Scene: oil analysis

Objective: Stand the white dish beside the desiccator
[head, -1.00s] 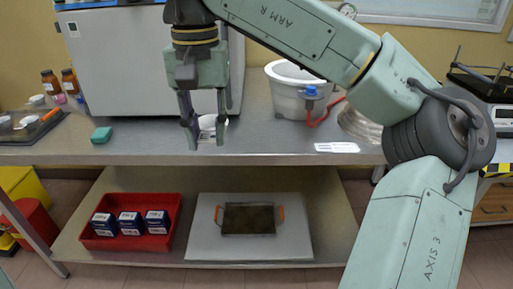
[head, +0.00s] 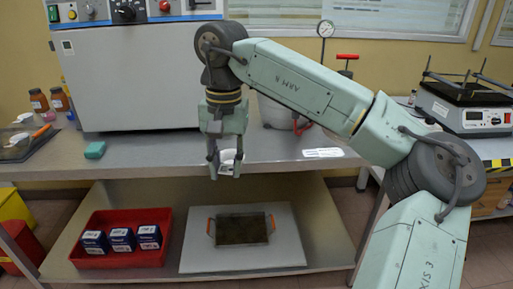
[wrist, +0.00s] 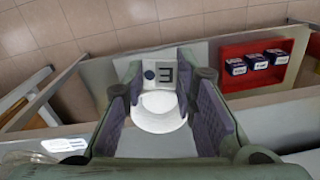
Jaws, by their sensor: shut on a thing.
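My gripper (head: 225,170) is shut on the white dish (wrist: 158,112), which sits between the two finger pads in the wrist view. In the head view the dish (head: 228,157) shows as a small white shape between the fingers, at the bench's front edge. Whether it touches the bench I cannot tell. A pale vessel (head: 278,113), which I take for the desiccator, stands on the bench to the right of the gripper. My arm hides most of it.
The grey bench (head: 180,150) is bare around the gripper. A white label strip (head: 323,153) lies to the right and a green block (head: 95,149) to the left. A large grey cabinet (head: 130,80) stands behind. The lower shelf holds a red tray (head: 120,255) with several boxes.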

